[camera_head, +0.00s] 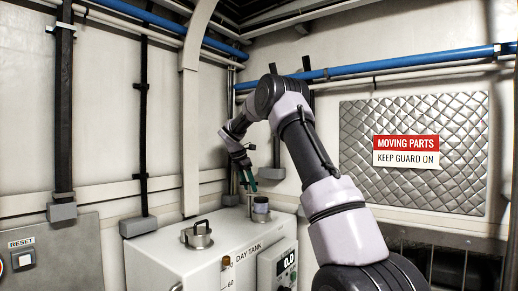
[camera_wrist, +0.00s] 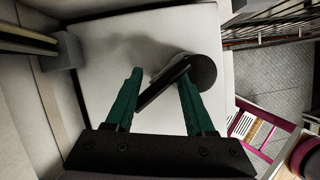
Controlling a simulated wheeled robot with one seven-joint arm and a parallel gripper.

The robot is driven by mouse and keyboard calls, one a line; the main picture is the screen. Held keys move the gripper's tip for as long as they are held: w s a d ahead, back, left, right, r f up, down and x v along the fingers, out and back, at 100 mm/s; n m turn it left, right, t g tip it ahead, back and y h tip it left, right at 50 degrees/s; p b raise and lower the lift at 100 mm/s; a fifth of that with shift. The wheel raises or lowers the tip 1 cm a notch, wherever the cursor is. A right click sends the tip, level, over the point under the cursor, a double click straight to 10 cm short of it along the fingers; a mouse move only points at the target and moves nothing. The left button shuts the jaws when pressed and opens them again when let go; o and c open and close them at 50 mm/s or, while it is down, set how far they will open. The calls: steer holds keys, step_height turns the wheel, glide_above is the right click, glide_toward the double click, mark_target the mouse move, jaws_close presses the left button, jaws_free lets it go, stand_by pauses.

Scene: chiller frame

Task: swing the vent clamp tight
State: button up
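The vent clamp appears to be the dark bar (camera_wrist: 160,88) with a round dark disc (camera_wrist: 203,72) at one end, above the pale tank top in the wrist view. My gripper (camera_wrist: 160,80) has green fingers, spread apart. The bar runs diagonally across the gap between them, and the right finger overlaps part of it. I cannot tell whether either finger touches it. In the head view my gripper (camera_head: 251,183) points down above the back of the tank, just left of a short round fitting (camera_head: 261,208) with a dark top. The bar is hard to make out there.
The white day tank (camera_head: 165,252) has a round lid with a handle (camera_head: 197,236) at its left and a display (camera_head: 286,262) on its front. A reset box (camera_head: 55,257) is at left. Blue pipes (camera_head: 400,63) and a quilted panel (camera_head: 415,185) line the wall.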

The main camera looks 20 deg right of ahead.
steer(key=v, duration=1.1)
steer(key=s+a+r+m+t+y, duration=0.1)
steer(key=s+r+m+y, duration=0.1)
steer(key=s+m, duration=0.5)
steer(key=s+a+r+m+t+y, duration=0.1)
steer(key=s+r+m, duration=0.3)
steer(key=s, duration=1.6)
steer(key=shift+m+t+y, duration=0.5)
steer(key=shift+m+y, duration=0.1)
steer(key=shift+m, duration=1.6)
steer(key=shift+a+r, duration=0.1)
steer(key=shift+a, duration=0.05)
